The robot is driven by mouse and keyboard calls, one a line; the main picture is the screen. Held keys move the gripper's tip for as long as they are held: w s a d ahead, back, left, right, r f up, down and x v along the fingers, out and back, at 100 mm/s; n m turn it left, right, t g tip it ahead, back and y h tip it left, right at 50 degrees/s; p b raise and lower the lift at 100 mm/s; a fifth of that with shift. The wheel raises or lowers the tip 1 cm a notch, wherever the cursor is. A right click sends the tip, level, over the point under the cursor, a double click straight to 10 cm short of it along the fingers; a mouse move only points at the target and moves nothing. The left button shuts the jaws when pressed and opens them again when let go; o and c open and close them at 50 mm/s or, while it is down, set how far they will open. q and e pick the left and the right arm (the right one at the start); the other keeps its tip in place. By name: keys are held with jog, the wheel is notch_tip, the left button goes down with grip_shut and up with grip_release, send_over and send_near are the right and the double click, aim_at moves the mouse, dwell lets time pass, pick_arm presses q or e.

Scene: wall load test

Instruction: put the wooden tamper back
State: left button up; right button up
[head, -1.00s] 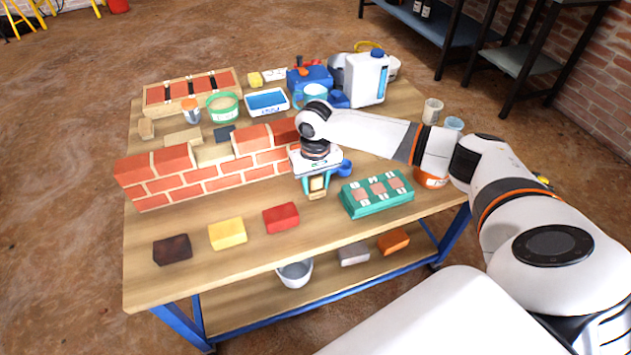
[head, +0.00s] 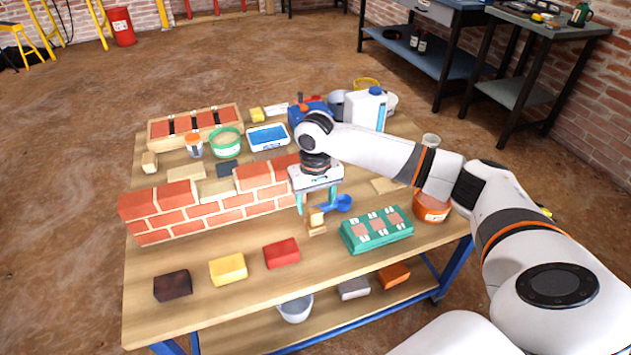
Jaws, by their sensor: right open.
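The wooden tamper (head: 316,223), a small pale wooden piece with a block-like base, stands on the table in front of the right end of the brick wall. My right gripper (head: 317,206) points down just above it. Its teal fingers are apart, one at each side of the tamper's upper part, and I see no grip on it. The exact gap between fingers and tamper is too small to tell. My left gripper is out of view.
A blue scoop (head: 340,204) lies close to the right finger. A teal tray (head: 376,237) is to the right, the brick wall (head: 190,214) to the left. Red (head: 282,253), yellow (head: 228,269) and dark (head: 172,286) blocks lie in front. The table's front right is clear.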

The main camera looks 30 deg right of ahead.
aim_at(315, 212)
notch_tip(315, 212, up, 5)
jog(key=shift+r+p, duration=0.1)
jog(key=shift+p, duration=0.35)
jog(key=shift+r, duration=0.2)
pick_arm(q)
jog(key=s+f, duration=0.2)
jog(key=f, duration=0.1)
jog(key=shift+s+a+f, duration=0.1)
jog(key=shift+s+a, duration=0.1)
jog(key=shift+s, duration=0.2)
pick_arm(e)
jog(key=shift+f, duration=0.1)
